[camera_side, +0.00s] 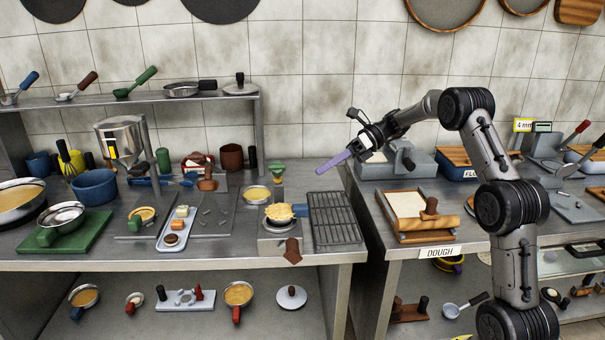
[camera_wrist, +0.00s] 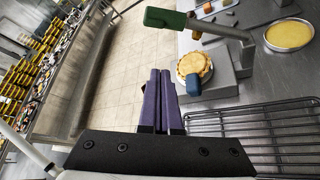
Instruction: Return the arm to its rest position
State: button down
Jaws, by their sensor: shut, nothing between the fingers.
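My gripper (camera_side: 323,169) is raised in the air, above and behind the wire rack on the left counter, near the gap between the two counters in the side view. Its purple fingers are shut together with nothing between them.
A dough tray (camera_side: 405,204) with a rolling pin stands on the right counter. A shelf (camera_side: 130,97) with pans runs along the back left. The air around my gripper looks free.

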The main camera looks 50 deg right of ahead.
dwell(0.3)
jog(key=s+a+r+n+g, duration=0.1)
jog(key=s+a+r+n, duration=0.25)
jog(key=a+r, duration=0.75)
jog(key=s+a+r+n+g+h, duration=0.25)
jog(key=s+a+n, duration=0.35)
jog(key=s+a, duration=0.3)
jog(key=s+a+f+n+t+h, duration=0.1)
jog(key=s+f+n+h, duration=0.1)
jog(key=s+n, duration=0.35)
jog(key=s+a+f+n+t+h, duration=0.1)
jog(key=s+f+n+h, duration=0.15)
jog(key=s, duration=0.65)
jog(key=s+d+f+n+t+h, duration=0.1)
jog(key=s+d+f+n+h, duration=0.3)
jog(key=n, duration=0.9)
notch_tip(320, 180, down, 3)
jog(key=s+d, duration=0.1)
jog(key=d, duration=0.1)
jog(key=shift+d+f+h, duration=0.15)
jog(key=shift+d+h, duration=0.15)
